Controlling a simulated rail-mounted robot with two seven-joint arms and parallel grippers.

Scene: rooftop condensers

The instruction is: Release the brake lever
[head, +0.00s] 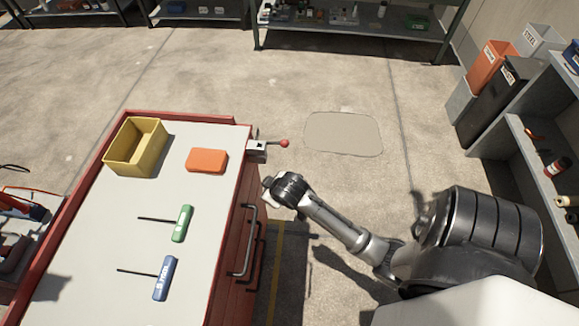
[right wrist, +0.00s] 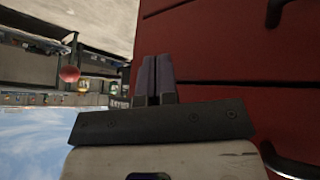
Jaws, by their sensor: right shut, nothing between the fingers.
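The brake lever (head: 270,144) is a short grey bar with a red ball knob, on a pale bracket at the far right corner of the red cart (head: 240,200). It points out to the right, over the floor. In the right wrist view its red knob (right wrist: 69,73) shows at the left, apart from my fingers. My right gripper (head: 268,183) is beside the cart's right side, nearer to me than the lever and not touching it. In the right wrist view the fingers (right wrist: 156,75) are together and empty, in front of the red drawer fronts. My left gripper is out of view.
On the cart top are a yellow bin (head: 122,160), an orange box (head: 207,160), a green-handled tool (head: 182,223) and a blue-handled tool (head: 164,278). Drawer handles (head: 247,240) stick out on the cart's right side. A grey shelf (head: 545,150) stands at right. The floor beyond the lever is open.

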